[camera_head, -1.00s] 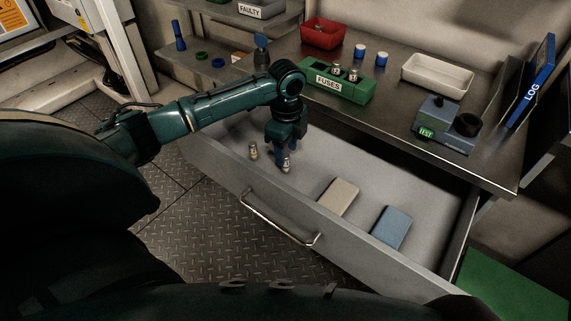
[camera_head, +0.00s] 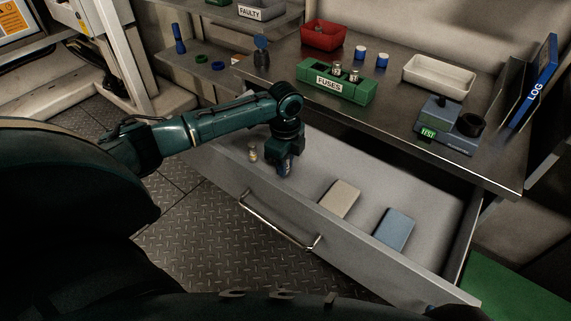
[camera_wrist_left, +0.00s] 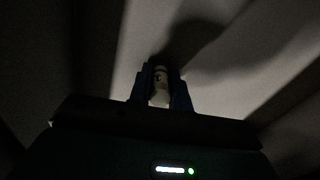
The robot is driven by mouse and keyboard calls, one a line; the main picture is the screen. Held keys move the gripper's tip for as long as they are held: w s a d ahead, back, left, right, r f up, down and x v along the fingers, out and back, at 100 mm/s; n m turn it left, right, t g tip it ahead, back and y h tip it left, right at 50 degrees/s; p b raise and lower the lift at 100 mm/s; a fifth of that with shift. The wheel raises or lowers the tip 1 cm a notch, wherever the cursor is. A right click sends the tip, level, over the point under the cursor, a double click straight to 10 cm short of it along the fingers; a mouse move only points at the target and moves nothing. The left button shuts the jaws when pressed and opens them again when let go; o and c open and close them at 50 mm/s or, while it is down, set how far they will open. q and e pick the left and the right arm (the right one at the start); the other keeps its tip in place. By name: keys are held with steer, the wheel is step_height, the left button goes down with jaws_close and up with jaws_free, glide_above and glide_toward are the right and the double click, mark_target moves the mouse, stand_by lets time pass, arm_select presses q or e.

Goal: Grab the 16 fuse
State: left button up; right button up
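My left gripper (camera_head: 284,167) is low inside the open drawer, at its left end. In the left wrist view its two blue fingers (camera_wrist_left: 161,88) stand close on both sides of a pale fuse (camera_wrist_left: 160,92) and look shut on it. The fingers mostly hide this fuse in the head view. A second small fuse (camera_head: 252,153) stands upright in the drawer just left of the gripper. No rating can be read on either fuse.
The drawer (camera_head: 300,215) also holds a beige block (camera_head: 339,198) and a blue block (camera_head: 393,229). The counter above bears a green FUSES holder (camera_head: 335,90), a red bin (camera_head: 322,36), a white tray (camera_head: 438,75) and a tester (camera_head: 450,127).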

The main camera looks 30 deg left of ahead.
arm_select(q)
jaws_close()
